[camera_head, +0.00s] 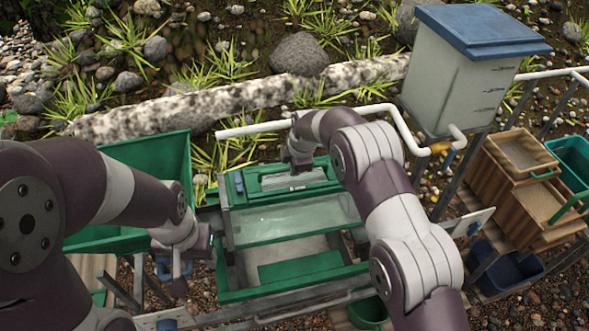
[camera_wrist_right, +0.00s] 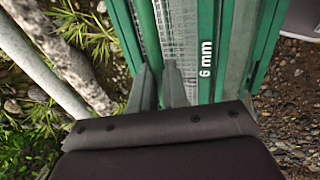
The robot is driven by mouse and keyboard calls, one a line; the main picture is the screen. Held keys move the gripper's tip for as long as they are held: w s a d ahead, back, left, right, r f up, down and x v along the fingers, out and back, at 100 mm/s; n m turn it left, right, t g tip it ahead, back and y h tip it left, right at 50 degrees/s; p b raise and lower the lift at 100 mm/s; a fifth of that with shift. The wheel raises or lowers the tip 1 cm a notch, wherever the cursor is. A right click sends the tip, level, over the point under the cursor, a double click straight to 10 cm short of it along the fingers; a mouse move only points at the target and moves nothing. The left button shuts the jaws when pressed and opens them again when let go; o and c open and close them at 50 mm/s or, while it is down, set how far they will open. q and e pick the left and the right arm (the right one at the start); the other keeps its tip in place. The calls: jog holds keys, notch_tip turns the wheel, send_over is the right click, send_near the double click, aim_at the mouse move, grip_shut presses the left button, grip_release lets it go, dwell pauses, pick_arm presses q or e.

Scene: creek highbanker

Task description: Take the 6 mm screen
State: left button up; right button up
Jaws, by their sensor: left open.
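The 6 mm screen shows in the right wrist view as a green frame (camera_wrist_right: 206,45) with a white "6 mm" label and wire mesh beside it. My right gripper (camera_wrist_right: 159,75) is at this frame's edge, with its two fingers close together over a green bar and mesh. I cannot tell whether they grip it. In the head view my right gripper (camera_head: 298,165) is at the far end of the green highbanker box (camera_head: 235,290), its fingertips mostly hidden. My left gripper (camera_head: 180,268) is open and empty, just left of the box.
A green hopper (camera_head: 160,165) stands at the left. A white pipe (camera_head: 250,129) crosses behind the box. A grey tank with a blue lid (camera_head: 480,30) stands at the back right. Wooden boxes (camera_head: 520,185) and a blue bin (camera_head: 505,265) are at the right.

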jog(key=shift+d+r+p, duration=0.2)
jog(key=shift+r+p, duration=0.8)
jog(key=shift+r, duration=1.4)
grip_shut()
